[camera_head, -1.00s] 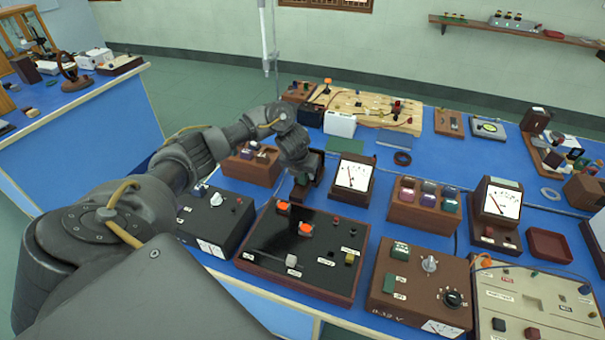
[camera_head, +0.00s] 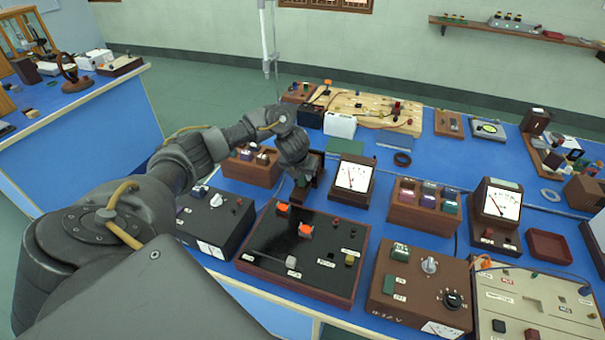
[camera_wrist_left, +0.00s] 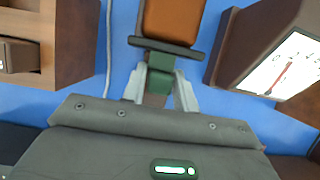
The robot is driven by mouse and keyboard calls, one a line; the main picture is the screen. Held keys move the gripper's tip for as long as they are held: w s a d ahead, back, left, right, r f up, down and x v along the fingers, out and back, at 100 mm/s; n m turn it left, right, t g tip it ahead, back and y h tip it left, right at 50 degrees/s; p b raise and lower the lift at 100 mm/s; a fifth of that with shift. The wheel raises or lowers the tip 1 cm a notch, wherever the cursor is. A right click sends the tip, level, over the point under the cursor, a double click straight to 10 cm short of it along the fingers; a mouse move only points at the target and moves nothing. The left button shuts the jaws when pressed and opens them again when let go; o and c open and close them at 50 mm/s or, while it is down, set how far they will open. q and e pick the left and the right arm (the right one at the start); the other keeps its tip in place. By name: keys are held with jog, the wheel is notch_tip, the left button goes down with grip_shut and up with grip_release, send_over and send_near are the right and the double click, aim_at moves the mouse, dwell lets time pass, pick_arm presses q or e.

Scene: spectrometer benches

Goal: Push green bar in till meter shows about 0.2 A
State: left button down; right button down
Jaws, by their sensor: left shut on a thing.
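My left gripper (camera_wrist_left: 160,88) is shut on a green block, the end of the green bar (camera_wrist_left: 160,66), in the left wrist view. Past the fingertips the bar meets a dark plate and an orange-brown block (camera_wrist_left: 170,20). In the head view my left gripper (camera_head: 303,182) points down just left of the meter, and the arm hides much of the bar. The meter (camera_head: 353,175) has a white face in a brown wooden case; its face also shows in the left wrist view (camera_wrist_left: 285,66). Its needle is visible, but the scale numbers are too small to read. My right gripper is out of view.
A black panel (camera_head: 270,245) with orange buttons lies in front of the gripper. A wooden box (camera_head: 240,172) of coloured blocks stands left of it. A second compartment box (camera_head: 400,216) and another meter (camera_head: 497,207) stand to the right. Blue bench shows between them.

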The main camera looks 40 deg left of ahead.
pick_arm(q)
jog(key=c, duration=1.2)
grip_release()
jog(key=p+v, duration=0.4)
jog(key=v, duration=0.6)
jog(key=shift+s+r, duration=0.15)
jog(key=shift+r, duration=0.2)
jog(key=shift+d+f, duration=0.1)
jog(key=shift+d, duration=0.05)
